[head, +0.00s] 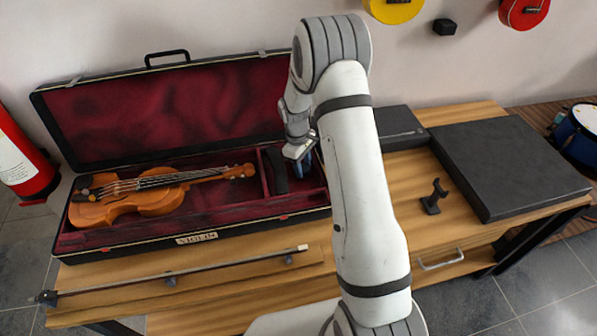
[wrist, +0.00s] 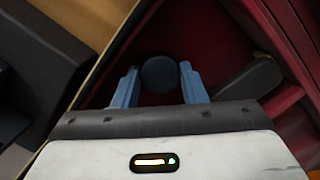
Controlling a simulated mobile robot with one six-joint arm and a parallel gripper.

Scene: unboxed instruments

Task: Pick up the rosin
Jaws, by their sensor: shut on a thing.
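The rosin (wrist: 161,73) is a small, round, dark blue-grey disc. In the wrist view it sits between the two blue fingers of my gripper (wrist: 158,76), which is shut on it. Red lining of the violin case shows around it. In the head view my gripper (head: 306,164) is down at the right-hand compartment of the open violin case (head: 190,240). The rosin cannot be made out there. I cannot tell whether it still touches the case floor.
A dark object (head: 277,170) stands in the compartment left of my gripper; the violin (head: 140,197) lies further left. The bow (head: 190,271) rests in front on the wooden table. A black flat box (head: 510,165) and a small black stand (head: 434,198) are at the right.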

